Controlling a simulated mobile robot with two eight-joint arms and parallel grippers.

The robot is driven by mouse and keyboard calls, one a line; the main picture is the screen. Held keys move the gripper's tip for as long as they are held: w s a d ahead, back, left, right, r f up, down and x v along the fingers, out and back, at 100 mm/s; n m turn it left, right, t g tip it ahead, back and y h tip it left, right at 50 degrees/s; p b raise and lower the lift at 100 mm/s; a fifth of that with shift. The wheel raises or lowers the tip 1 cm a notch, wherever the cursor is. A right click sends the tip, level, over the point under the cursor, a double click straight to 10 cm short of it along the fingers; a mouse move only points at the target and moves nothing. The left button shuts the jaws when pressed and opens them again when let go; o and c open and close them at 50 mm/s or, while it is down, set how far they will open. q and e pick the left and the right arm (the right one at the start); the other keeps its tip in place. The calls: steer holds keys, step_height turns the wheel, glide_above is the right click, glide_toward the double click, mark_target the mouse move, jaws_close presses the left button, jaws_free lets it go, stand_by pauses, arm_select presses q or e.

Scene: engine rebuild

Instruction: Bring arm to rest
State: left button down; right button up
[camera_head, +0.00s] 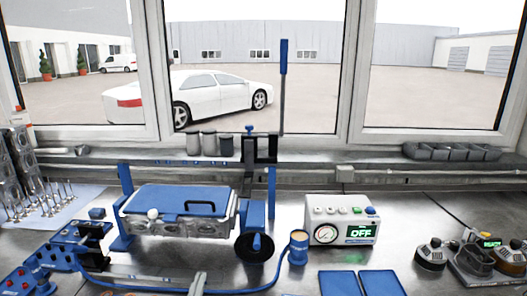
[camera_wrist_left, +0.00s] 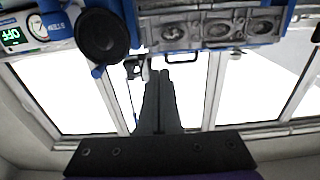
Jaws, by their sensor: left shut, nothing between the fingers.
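My left gripper (camera_head: 198,284) shows only as a small grey tip at the bottom edge of the head view, in front of the engine block. In the left wrist view its two dark fingers (camera_wrist_left: 162,80) lie together with nothing between them. The engine block (camera_head: 180,229) sits in a blue holder under a blue cover (camera_head: 170,200). In the left wrist view the block's underside or side (camera_wrist_left: 215,32) shows along the top, beyond the fingertips. My right gripper is in neither view.
A gauge box reading OFF (camera_head: 341,221) stands right of the block, with a blue cup (camera_head: 298,247) and hose beside it. A black round wheel (camera_head: 255,247) is at the holder's right. Blue pads (camera_head: 340,284) lie at the front. A tall blue-handled lever (camera_head: 284,60) rises behind.

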arm_select(q)
steer(key=s+f+g+p, duration=0.1)
steer(key=s+f+g, duration=0.2)
steer(key=s, duration=0.5)
steer(key=s+a+f+g+p, duration=0.1)
steer(key=s+f+g, duration=0.3)
steer(key=s, duration=0.4)
steer(key=s+a+f+g+p, duration=0.1)
steer(key=s+f+g, duration=0.3)
steer(key=s, duration=0.4)
steer(key=shift+s+n+g+y, duration=0.3)
steer(key=shift+s+g, duration=0.1)
steer(key=shift+g, duration=0.5)
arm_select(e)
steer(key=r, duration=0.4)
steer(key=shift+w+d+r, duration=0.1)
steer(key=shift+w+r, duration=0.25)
arm_select(q)
steer(key=shift+f, duration=0.1)
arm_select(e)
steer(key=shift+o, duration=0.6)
arm_select(q)
steer(key=shift+a, duration=0.1)
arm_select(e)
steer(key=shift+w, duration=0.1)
